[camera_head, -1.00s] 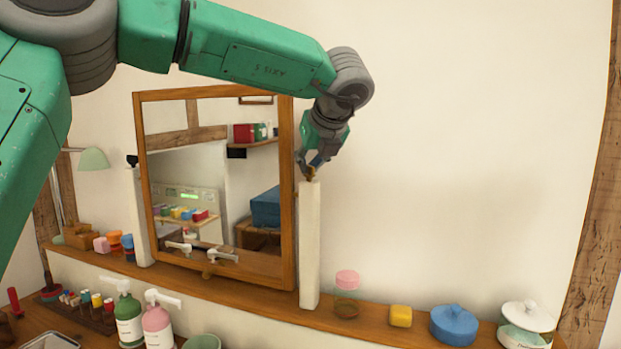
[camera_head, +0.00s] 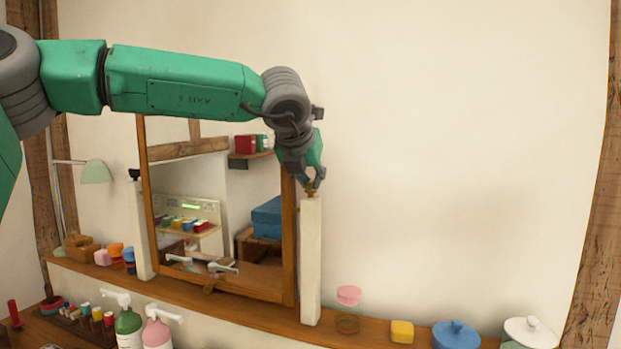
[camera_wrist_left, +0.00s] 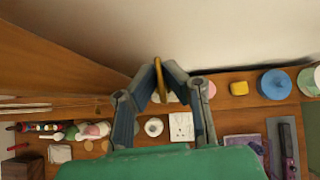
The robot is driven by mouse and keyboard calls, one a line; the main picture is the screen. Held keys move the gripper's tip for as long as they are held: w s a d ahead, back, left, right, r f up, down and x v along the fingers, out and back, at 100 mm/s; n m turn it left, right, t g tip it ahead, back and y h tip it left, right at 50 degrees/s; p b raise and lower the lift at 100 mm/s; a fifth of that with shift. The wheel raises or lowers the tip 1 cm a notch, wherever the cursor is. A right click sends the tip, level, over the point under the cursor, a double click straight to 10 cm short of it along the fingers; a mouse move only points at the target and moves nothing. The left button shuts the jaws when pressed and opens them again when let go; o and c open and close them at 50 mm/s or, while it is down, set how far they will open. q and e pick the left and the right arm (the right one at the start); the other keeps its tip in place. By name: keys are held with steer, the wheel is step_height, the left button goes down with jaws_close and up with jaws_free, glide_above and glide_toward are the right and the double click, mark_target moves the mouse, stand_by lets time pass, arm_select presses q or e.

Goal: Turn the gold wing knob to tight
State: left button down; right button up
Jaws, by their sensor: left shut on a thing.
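The gold wing knob (camera_head: 310,192) sits on top of the white post at the right side of the wooden-framed mirror (camera_head: 288,250). My left gripper (camera_head: 314,184) reaches down onto it from above left, with its fingers shut on it. In the left wrist view, the gold knob (camera_wrist_left: 158,72) shows edge-on as a thin upright wing between the two fingertips (camera_wrist_left: 160,82). The fingers hide part of it in the head view. My right gripper is not in view.
The shelf (camera_head: 375,331) below holds a pink-lidded jar (camera_head: 348,296), a yellow block (camera_head: 402,331) and a blue lidded pot (camera_head: 456,335). A dark knob (camera_head: 134,174) tops the left post. Pump bottles (camera_head: 157,333) stand in front. The wall right of the post is clear.

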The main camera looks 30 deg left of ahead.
arm_select(q)
steer(key=shift+f, duration=0.4)
steer(key=c, duration=1.7)
jaws_free()
